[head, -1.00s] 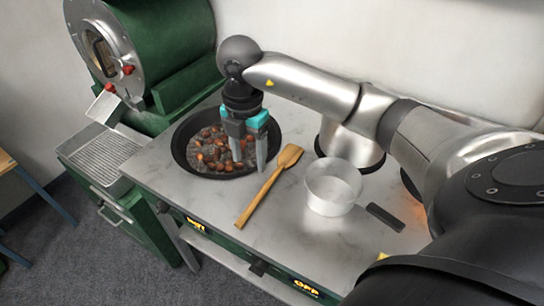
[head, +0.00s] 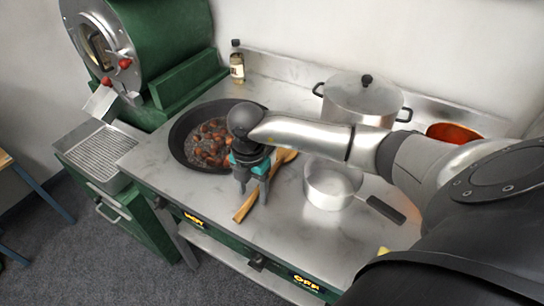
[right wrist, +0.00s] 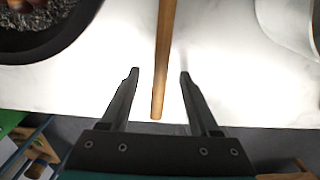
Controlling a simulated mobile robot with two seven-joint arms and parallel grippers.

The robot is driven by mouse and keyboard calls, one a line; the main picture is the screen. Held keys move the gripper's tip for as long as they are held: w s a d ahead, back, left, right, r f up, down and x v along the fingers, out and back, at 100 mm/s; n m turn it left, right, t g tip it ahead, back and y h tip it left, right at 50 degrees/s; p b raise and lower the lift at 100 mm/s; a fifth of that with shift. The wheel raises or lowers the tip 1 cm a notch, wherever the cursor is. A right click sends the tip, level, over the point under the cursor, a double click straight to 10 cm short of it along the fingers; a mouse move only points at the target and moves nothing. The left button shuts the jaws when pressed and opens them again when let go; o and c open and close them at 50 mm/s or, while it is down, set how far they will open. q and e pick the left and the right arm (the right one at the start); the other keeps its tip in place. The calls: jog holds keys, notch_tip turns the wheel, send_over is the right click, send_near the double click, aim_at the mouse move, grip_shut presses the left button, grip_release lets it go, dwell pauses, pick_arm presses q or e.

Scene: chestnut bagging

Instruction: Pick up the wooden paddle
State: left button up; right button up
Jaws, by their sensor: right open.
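The wooden paddle (head: 246,207) lies on the metal counter, its handle end toward the front edge. My gripper and wrist hide part of its middle in the head view. In the right wrist view its handle (right wrist: 164,60) runs down between the two fingers, with its end near the fingertips' level. My right gripper (head: 253,192) is open and points down over the handle. It also shows in the right wrist view (right wrist: 159,73) with a gap on both sides of the handle. My left gripper is not in view.
A black pan (head: 178,150) of chestnuts (head: 208,143) is left of the paddle. A small saucepan (head: 330,192) is close on the right. A lidded pot (head: 360,101) and a bottle (head: 237,66) stand behind. The counter's front is clear.

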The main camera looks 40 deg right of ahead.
grip_shut()
dwell(0.5)
